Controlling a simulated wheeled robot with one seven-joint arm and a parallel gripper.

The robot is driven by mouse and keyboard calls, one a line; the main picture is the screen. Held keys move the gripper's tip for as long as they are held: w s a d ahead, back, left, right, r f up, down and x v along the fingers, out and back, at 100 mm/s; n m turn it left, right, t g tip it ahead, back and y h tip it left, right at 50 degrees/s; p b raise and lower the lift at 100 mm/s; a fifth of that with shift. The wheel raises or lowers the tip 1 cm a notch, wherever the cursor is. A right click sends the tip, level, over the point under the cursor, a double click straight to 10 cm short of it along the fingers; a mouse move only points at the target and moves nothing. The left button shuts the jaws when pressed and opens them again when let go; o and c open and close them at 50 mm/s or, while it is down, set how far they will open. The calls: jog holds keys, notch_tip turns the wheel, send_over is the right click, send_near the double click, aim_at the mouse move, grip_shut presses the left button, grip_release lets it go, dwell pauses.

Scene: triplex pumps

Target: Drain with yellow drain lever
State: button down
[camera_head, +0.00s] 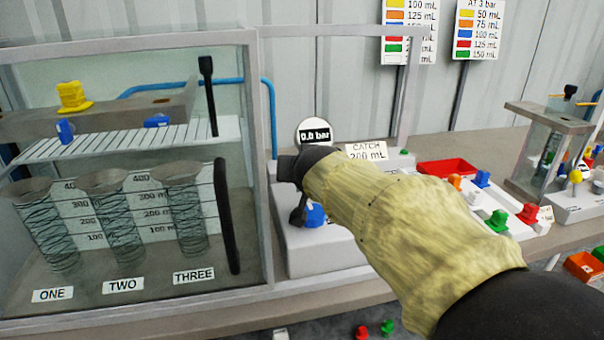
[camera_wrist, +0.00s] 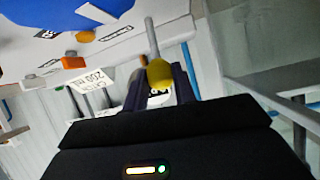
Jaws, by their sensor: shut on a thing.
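The yellow drain lever shows in the wrist view as a yellow knob (camera_wrist: 160,73) on a grey rod, between the two dark fingers of my gripper (camera_wrist: 163,84). My gripper is shut on this knob. In the head view my gripper (camera_head: 287,168) is in front of the white pump unit (camera_head: 325,255), below the round gauge (camera_head: 313,131), which reads 0.0 bar. The lever is hidden there behind my gripper and sleeved arm. A sign (camera_head: 367,151) on the unit reads CATCH 200 mL. A blue knob (camera_head: 314,215) is just below my gripper.
A glass cabinet (camera_head: 250,180) with cylinders labelled ONE, TWO and THREE stands close on the left. A red tray (camera_head: 447,168) and several coloured knobs lie to the right. A second glass rig (camera_head: 548,150) stands farther right. Volume charts hang behind.

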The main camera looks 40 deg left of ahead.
jog(key=shift+f, duration=0.15)
jog(key=c, duration=1.1)
grip_release()
jog(key=shift+s, duration=0.1)
jog(key=shift+c, duration=0.2)
jog(key=b+v, duration=0.3)
jog(key=v, duration=1.4)
jog(key=shift+r, duration=0.3)
jog(key=shift+d, duration=0.15)
